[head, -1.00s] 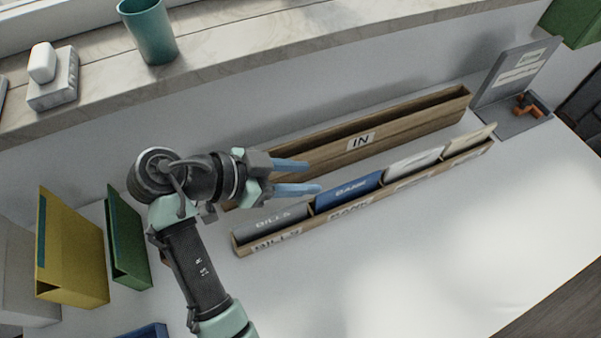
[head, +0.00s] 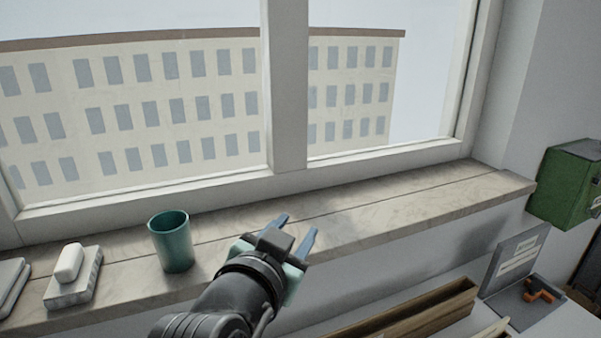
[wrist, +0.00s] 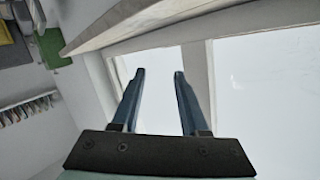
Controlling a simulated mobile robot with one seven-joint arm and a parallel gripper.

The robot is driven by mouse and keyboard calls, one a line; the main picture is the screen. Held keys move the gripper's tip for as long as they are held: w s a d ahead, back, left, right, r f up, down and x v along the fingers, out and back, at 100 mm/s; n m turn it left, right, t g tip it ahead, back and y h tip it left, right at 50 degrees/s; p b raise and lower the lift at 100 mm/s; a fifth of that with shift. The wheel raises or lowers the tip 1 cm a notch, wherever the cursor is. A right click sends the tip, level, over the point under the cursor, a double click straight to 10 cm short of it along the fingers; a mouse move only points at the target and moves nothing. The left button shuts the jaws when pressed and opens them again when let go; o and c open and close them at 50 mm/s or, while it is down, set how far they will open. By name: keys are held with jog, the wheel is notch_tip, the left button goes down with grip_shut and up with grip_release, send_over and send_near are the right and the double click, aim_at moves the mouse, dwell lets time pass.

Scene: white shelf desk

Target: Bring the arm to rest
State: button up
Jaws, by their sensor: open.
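My gripper (head: 297,232) is raised in front of the window sill in the head view, with its blue fingers pointing up and away. The fingers are apart and nothing is between them. In the wrist view my gripper (wrist: 162,75) also shows open and empty, with the bright window panes behind the fingertips. My arm comes up from the bottom of the head view. I cannot tell how far the fingertips are from the sill or the glass.
The window sill (head: 370,222) holds a teal cup (head: 171,243) left of my gripper and a white block on a small stand (head: 72,280). A wooden sorter (head: 425,312), a grey holder with an orange item (head: 525,280) and a green box (head: 568,185) are at right.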

jog(key=s+r+n+t+y+p, duration=0.1)
jog(key=s+r+n+t, duration=0.15)
jog(key=r, duration=0.65)
jog(key=s+r+n+t+y, duration=0.1)
jog(key=r+t, duration=0.3)
jog(key=r, duration=0.4)
jog(key=s+d+r+n+t+y+p, duration=0.1)
jog(key=s+r+t, duration=0.5)
jog(key=s+r, duration=0.6)
notch_tip(320, 180, up, 3)
jog(key=shift+f+n+y, duration=0.1)
jog(key=shift+n+y, duration=0.7)
jog(key=shift+n, duration=0.35)
